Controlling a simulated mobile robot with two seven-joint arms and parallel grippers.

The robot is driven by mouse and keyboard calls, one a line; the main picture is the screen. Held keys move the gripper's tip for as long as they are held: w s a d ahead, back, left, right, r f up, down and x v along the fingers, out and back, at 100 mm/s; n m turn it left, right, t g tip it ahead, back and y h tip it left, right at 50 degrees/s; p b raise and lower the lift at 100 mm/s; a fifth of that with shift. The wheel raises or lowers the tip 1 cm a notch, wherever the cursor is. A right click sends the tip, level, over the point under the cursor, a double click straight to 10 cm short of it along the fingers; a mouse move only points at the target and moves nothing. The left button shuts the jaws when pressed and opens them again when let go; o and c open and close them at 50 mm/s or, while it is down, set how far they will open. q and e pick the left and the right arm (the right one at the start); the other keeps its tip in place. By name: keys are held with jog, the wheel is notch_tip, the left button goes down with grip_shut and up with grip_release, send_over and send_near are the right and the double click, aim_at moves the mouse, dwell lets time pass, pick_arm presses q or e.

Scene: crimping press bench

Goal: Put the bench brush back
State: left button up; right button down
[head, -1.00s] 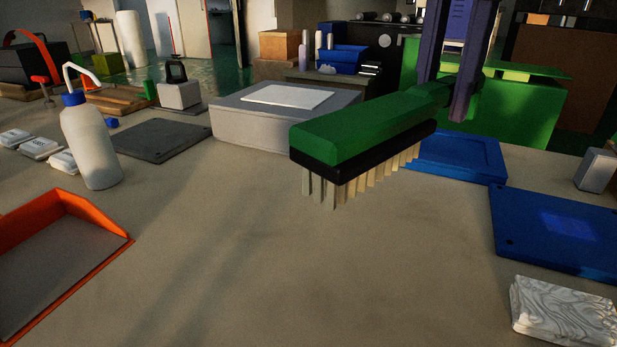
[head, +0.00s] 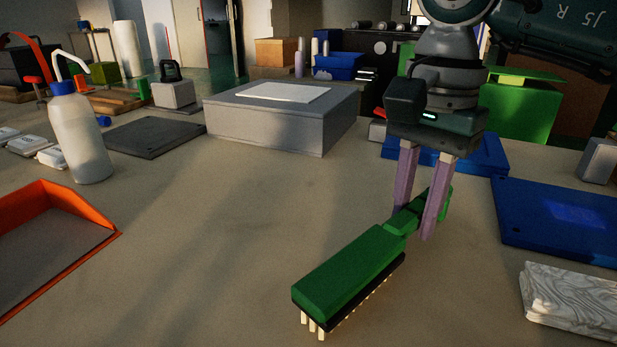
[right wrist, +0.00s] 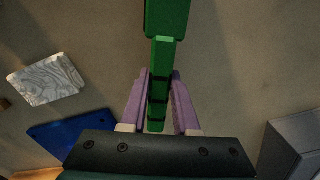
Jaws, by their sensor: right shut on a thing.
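The bench brush (head: 345,275) has a green block and handle, a black band and pale bristles. My right gripper (head: 412,222) is shut on its green handle, with one lilac finger on each side. The brush is low over the bench, bristles down, its head pointing toward the lower left. I cannot tell whether the bristles touch the bench. In the right wrist view, the handle (right wrist: 160,85) runs between the fingers, and the brush head is cut off at the top edge. My left gripper is not in view.
An orange-rimmed dustpan (head: 70,195) lies at left, near a white bottle (head: 80,140). A grey box (head: 275,125) stands behind. A blue tray (head: 490,150) is behind the gripper. A blue plate (head: 560,225) and marbled block (head: 575,298) lie at right. The middle bench is clear.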

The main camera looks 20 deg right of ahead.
jog(key=shift+f, duration=0.1)
jog(key=c, duration=0.7)
grip_release()
jog(key=shift+o, duration=0.2)
jog(key=shift+r, duration=0.35)
notch_tip(320, 180, up, 12)
jog(key=p, duration=0.2)
jog(key=shift+d+f, duration=0.15)
jog(key=shift+f, duration=0.05)
